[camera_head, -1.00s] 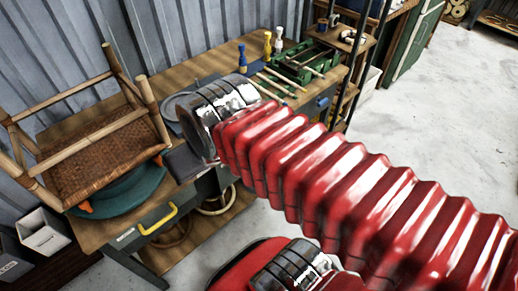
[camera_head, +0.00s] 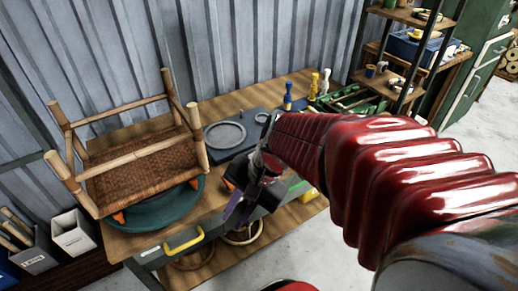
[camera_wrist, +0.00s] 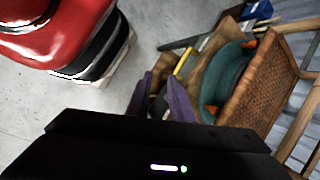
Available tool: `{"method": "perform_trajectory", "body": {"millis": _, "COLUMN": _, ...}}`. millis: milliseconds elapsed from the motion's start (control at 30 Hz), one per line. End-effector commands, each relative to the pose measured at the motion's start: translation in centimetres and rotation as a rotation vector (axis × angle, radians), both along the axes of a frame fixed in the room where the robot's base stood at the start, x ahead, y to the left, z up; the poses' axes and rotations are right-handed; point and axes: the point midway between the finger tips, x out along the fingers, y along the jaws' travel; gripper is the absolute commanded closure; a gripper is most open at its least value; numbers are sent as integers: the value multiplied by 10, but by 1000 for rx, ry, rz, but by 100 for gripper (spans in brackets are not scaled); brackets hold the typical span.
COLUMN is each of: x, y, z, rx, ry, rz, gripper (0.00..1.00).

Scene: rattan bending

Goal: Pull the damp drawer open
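The drawer (camera_head: 214,229) has a dark grey front with a small white label, too small to read, and sits under the wooden bench top. It looks closed. Its yellow bar handle (camera_head: 183,240) is at the front left, and the handle also shows in the wrist view (camera_wrist: 184,62) beyond the fingers. My gripper (camera_head: 236,217) has purple fingers pointing down, in the picture right of the handle and apart from it. In the wrist view my gripper (camera_wrist: 162,80) has its two fingers spread, with nothing between them.
A rattan stool frame (camera_head: 140,150) rests on a teal round stand (camera_head: 160,212) at the bench's left. A grey plate (camera_head: 225,135), bottles (camera_head: 314,87) and a green tray (camera_head: 358,101) are further right. Bins (camera_head: 72,232) stand left. Coils lie on the lower shelf.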

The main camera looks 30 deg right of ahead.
Motion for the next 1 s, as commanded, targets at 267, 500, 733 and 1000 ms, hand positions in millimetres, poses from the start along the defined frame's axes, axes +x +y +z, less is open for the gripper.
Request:
{"method": "perform_trajectory", "body": {"millis": 267, "x": 17, "y": -15, "z": -28, "rx": 275, "ry": 199, "rz": -399, "gripper": 80}}
{"method": "perform_trajectory", "body": {"millis": 500, "x": 36, "y": -38, "z": -48, "rx": 519, "ry": 356, "rz": -739, "gripper": 80}}
{"method": "perform_trajectory", "body": {"millis": 733, "x": 53, "y": -70, "z": -68, "rx": 769, "ry": 500, "rz": -1057, "gripper": 80}}
{"method": "perform_trajectory", "body": {"millis": 1000, "x": 67, "y": -123, "z": -97, "rx": 1088, "ry": 656, "rz": -1411, "gripper": 80}}
